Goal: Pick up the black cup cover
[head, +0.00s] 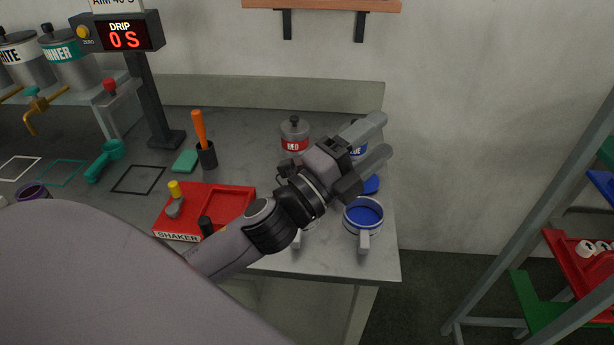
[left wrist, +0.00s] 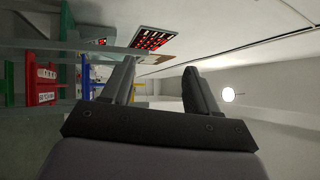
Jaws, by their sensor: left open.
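I cannot make out a black cup cover for certain in either view. My left gripper (head: 383,136) is open with nothing between its fingers, above the right end of the grey worktop (head: 250,137). It also shows open and empty in the left wrist view (left wrist: 158,70). A cup with a blue inside (head: 363,215) stands below it near the front right corner. A blue disc (head: 371,185) lies just behind that cup, partly covered by my gripper. My left arm hides much of the front worktop. My right gripper is not in view.
A red-labelled jar (head: 294,133) and a partly hidden blue-labelled jar (head: 358,137) stand at the back. A red shaker tray (head: 232,199) and a black holder (head: 207,155) with an orange-handled tool are left of my gripper. A rack (head: 490,240) stands at the right.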

